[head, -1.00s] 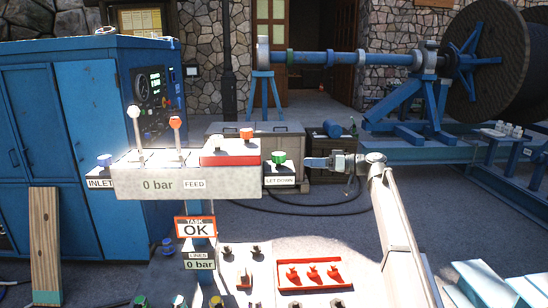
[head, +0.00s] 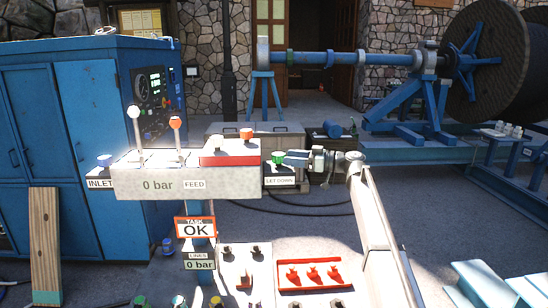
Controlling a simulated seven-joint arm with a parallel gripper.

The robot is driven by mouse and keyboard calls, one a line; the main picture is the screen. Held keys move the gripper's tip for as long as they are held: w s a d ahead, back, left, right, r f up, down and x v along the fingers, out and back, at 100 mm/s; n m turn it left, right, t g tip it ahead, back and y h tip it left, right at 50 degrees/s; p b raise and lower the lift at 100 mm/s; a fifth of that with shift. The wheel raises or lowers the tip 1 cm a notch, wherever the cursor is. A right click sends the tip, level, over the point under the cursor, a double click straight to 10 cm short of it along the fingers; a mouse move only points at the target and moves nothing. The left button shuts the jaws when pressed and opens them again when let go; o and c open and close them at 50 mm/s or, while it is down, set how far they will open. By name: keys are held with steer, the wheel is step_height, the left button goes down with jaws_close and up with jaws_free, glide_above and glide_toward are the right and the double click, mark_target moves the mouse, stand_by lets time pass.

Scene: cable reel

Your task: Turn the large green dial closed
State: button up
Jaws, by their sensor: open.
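The green dial (head: 278,158) sits on the right end of the grey control box, above the label LET DOWN (head: 280,181). My gripper (head: 286,158) comes in from the right at the dial's height, and its fingertips are at or right beside the dial. It is open. Whether the fingers are around the dial or touching it is too small to tell. The dial's right side is partly covered by my gripper. A sign reading TASK OK (head: 195,227) hangs below the box, and the box front reads 0 bar.
The control box (head: 150,184) carries a white-knobbed lever (head: 134,112), a red-knobbed lever (head: 175,122), a red block (head: 230,159) and a blue knob (head: 104,160) at INLET. A lower panel (head: 262,265) has several small knobs. A blue cabinet (head: 55,140) stands left.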

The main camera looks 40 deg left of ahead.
mark_target(274, 153)
steer(key=shift+x, duration=3.55)
steer(key=shift+c, duration=0.2)
steer(key=c, duration=0.6)
